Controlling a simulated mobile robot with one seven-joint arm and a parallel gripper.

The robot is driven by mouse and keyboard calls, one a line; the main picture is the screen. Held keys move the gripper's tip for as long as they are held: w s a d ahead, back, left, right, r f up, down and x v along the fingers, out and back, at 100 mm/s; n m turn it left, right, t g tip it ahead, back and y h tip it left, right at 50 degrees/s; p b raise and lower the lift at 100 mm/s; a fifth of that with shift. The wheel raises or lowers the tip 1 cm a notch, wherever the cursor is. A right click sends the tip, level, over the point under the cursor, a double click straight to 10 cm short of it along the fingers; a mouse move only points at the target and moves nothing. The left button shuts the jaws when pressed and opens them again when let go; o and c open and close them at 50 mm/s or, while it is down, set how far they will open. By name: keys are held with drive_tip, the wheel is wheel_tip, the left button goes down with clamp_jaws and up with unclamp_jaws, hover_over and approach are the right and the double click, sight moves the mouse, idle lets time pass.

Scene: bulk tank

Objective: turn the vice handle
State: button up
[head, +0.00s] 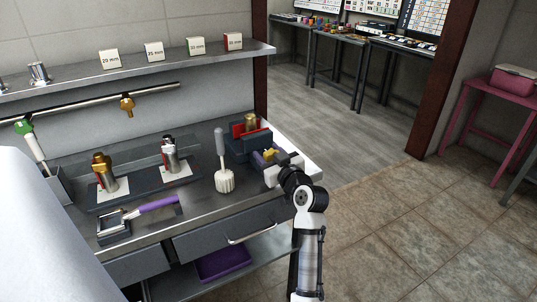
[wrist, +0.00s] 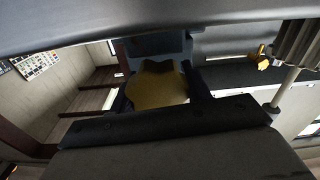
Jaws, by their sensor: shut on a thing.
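The vice (head: 236,146) is a dark blue-grey block on the right end of the steel bench, with red jaws around an upright brass-coloured fitting (head: 250,122). Its yellow handle (head: 270,154) is on the near right side. My gripper (head: 272,163) reaches it from the right, over the bench's end. In the wrist view the lobed yellow handle (wrist: 158,86) sits between my two dark fingers, which are shut on it. The vice body (wrist: 158,47) shows behind it. The lower part of the handle is hidden in the wrist view.
A white brush (head: 224,178) with a grey handle stands just left of the vice. Metal fittings (head: 105,175) stand on dark stands further left, behind a purple-handled tool (head: 152,206). A shelf (head: 150,65) runs above. The floor right of the bench is clear.

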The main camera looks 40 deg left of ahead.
drive_tip(key=m+p, duration=0.1)
drive_tip(key=m, duration=0.4)
drive_tip(key=shift+w, duration=0.1)
drive_tip(key=shift+f+m+p, duration=0.1)
drive_tip(key=shift+m+p, duration=0.65)
drive_tip(key=shift+m, duration=0.75)
drive_tip(key=shift+f, duration=0.2)
